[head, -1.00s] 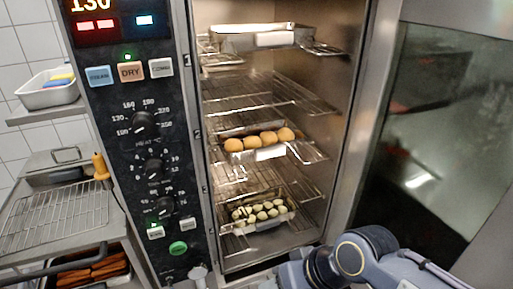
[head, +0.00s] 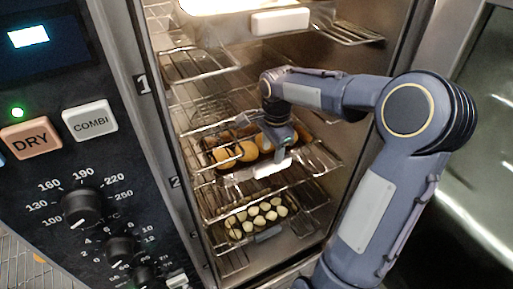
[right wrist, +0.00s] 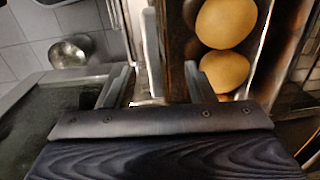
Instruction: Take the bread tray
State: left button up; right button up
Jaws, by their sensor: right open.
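The bread tray (head: 236,166) holds several round golden rolls and sits on a middle rack inside the open oven. Its white front handle (head: 271,168) faces out. My right gripper (head: 284,150) has reached into the oven and is at the front of this tray, hiding part of the rolls. In the right wrist view its jaws (right wrist: 160,70) are open, and a pale bar, seemingly the handle (right wrist: 151,50), stands between the fingers. The tray wall (right wrist: 177,45) and two rolls are close beside the right finger. Contact cannot be told. My left gripper is not in view.
A tray of small pale pieces (head: 258,236) is on the rack below. Another tray with a white handle (head: 280,21) is above. Wire racks (head: 200,65) lie between. The control panel (head: 80,150) borders the oven at left, the glass door (head: 480,150) at right.

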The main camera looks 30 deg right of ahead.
aim_at(271, 162)
jog(key=f, duration=0.2)
jog(key=f+p, duration=0.1)
jog(key=shift+s+a+f, duration=0.15)
jog(key=shift+s+f, duration=0.05)
jog(key=shift+f, duration=0.15)
jog(key=shift+w+f, duration=0.1)
jog(key=shift+f, duration=0.4)
jog(key=shift+r, duration=0.1)
grip_shut()
